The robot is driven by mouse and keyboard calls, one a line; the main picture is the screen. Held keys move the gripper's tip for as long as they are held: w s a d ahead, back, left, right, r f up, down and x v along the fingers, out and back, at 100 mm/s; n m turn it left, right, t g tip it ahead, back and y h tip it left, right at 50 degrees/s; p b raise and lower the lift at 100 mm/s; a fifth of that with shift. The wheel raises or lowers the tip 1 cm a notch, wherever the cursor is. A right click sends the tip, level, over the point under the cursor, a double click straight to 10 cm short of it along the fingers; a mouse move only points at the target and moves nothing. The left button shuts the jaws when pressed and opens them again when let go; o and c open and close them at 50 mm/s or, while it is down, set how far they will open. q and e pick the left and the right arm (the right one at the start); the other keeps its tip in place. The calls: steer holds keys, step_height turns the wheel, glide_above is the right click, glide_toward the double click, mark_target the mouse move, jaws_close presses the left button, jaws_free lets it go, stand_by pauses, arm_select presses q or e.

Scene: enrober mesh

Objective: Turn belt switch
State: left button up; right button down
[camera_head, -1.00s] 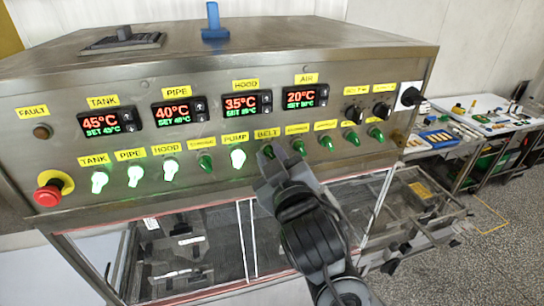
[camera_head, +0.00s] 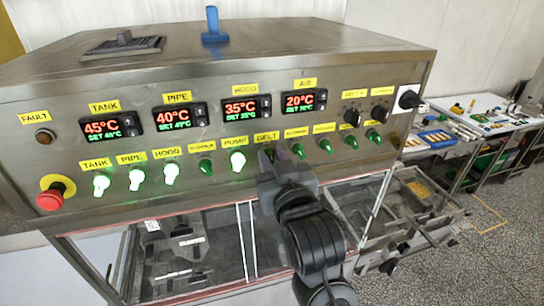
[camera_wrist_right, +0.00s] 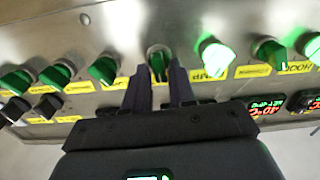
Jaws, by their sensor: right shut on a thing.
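The belt switch (camera_wrist_right: 158,62) is a green knob on the steel control panel (camera_head: 215,190), under the yellow BELT label (camera_head: 267,137). In the head view my right gripper (camera_head: 268,160) covers most of it. In the right wrist view the two dark fingers of my right gripper (camera_wrist_right: 159,75) are on either side of the knob, shut on it. The knob is dark green and unlit there. The pump switch (camera_head: 238,161) to its left in the head view glows bright green. My left gripper is not in view.
The lit tank (camera_head: 100,184), pipe (camera_head: 136,179) and hood (camera_head: 171,173) switches are further left. Unlit green knobs (camera_head: 298,150) sit close to the right. A red emergency stop (camera_head: 50,197) is at the lower left. A mesh conveyor frame is below.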

steer(key=m+p, duration=0.1)
steer(key=m, duration=0.3)
steer(key=shift+d+m, duration=0.1)
steer(key=shift+m, duration=0.2)
steer(key=shift+d+m+p, duration=0.1)
steer(key=shift+m+p, duration=0.35)
steer(key=shift+m, duration=0.65)
steer(key=c, duration=1.2)
jaws_free()
steer(key=shift+o, duration=0.2)
